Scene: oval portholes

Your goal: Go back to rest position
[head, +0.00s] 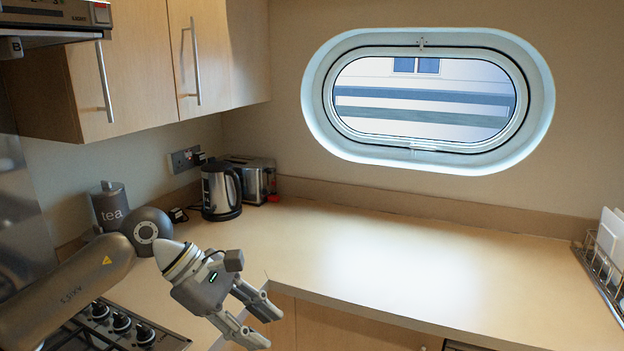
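My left gripper (257,324) is in the lower left of the head view, with its arm coming in from the left edge. Its two fingers point down and to the right and are spread apart, with nothing between them. It appears in front of the front edge of the worktop (400,255), near the inner corner. My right gripper is not in the head view.
A kettle (221,192) and a toaster (252,178) stand in the back corner, near a tea canister (110,206). A hob (118,328) lies below my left arm. A dish rack (602,270) stands at right. The middle of the worktop is clear.

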